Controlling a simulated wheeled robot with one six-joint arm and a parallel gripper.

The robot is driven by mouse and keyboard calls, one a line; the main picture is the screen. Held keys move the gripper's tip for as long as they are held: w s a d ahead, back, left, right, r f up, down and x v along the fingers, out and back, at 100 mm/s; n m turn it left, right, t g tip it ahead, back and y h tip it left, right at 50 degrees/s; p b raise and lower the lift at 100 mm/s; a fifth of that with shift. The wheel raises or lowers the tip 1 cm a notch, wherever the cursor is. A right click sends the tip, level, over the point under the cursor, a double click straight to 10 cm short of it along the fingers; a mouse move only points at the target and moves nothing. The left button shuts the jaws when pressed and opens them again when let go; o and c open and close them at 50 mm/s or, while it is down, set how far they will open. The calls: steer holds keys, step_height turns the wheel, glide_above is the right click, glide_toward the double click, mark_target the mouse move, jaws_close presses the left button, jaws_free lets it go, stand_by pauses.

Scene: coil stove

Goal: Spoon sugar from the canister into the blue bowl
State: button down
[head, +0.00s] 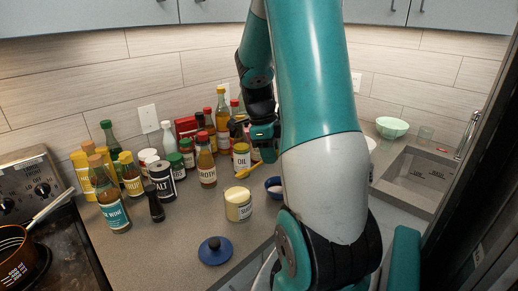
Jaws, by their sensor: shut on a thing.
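The cream sugar canister (238,206) stands upright on the counter, its label partly readable. It appears open, with a round blue lid (215,251) lying on the counter in front of it. The small blue bowl (273,188) sits behind and right of the canister, its right side close to my arm's outline; its inside looks pale. My gripper (263,152) is above and behind the bowl, shut on a yellow spoon (248,171). The spoon slants down to the left, behind the canister. Whether it carries sugar is too small to tell.
Several bottles and jars crowd the counter behind and left, including a salt jar (160,178), a broth bottle (206,165) and an oil jar (241,157). A stove with a pot (22,257) is at left. A green bowl (392,127) and sink (415,180) are at right.

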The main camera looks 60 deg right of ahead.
steer(key=shift+w+a+f+b, duration=0.1)
steer(key=shift+w+f+b, duration=0.2)
steer(key=shift+f+b, duration=0.35)
steer(key=shift+w+a+f+b, duration=0.1)
steer(key=shift+w+f+b, duration=0.3)
steer(key=shift+f, duration=0.45)
steer(key=shift+w+a+f+b, duration=0.1)
steer(key=shift+w+f+b, duration=0.15)
steer(key=shift+f+b, duration=0.4)
steer(key=s+t+b, duration=0.1)
steer(key=t, duration=0.1)
steer(key=s+d+t+y+b, duration=0.1)
steer(key=s+t, duration=0.1)
steer(key=t, duration=0.1)
stand_by(0.5)
stand_by(0.6)
